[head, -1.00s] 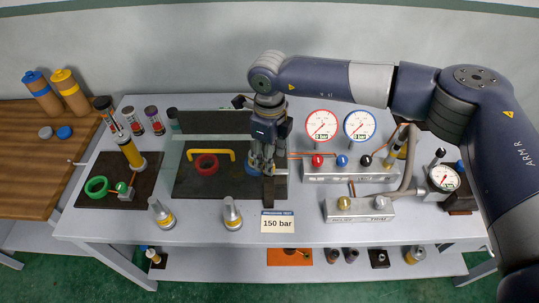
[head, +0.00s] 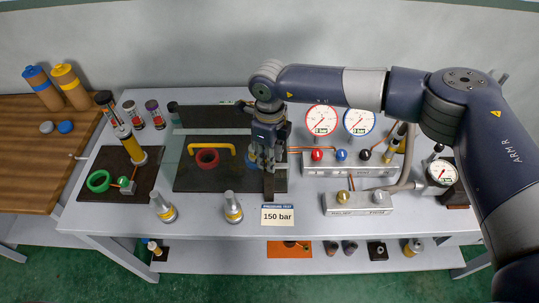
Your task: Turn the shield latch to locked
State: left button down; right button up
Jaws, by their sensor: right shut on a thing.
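My right gripper (head: 266,163) points straight down at the right end of the shielded dark plate (head: 215,184). It is shut on the shield latch, which its fingers mostly hide; I cannot read how far the latch is turned. A dark narrow piece (head: 268,188) shows just below the fingertips, at the plate's right front. The yellow shield handle (head: 211,146) lies left of the gripper, with a red ring (head: 207,158) below it. My left gripper is not in view.
A grey manifold (head: 345,162) with gauges and coloured knobs stands right of the gripper. A "150 bar" card (head: 277,216) and two silver-yellow fittings (head: 233,208) (head: 163,208) stand in front. A green ring (head: 98,181) sits on the left plate.

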jog(key=shift+f+b, duration=0.2)
jog(key=shift+b, duration=0.4)
jog(key=n+b, duration=0.8)
jog(key=b, duration=0.4)
jog(key=shift+n, duration=0.3)
jog(key=n+b, duration=0.3)
jog(key=n, duration=0.1)
jog(key=n+b, duration=0.1)
jog(key=n, duration=0.1)
jog(key=n+b, duration=0.1)
jog(key=n, duration=0.2)
jog(key=shift+w+r, duration=0.1)
jog(key=shift+r, duration=0.1)
jog(key=o, duration=1.1)
jog(key=shift+c, duration=0.2)
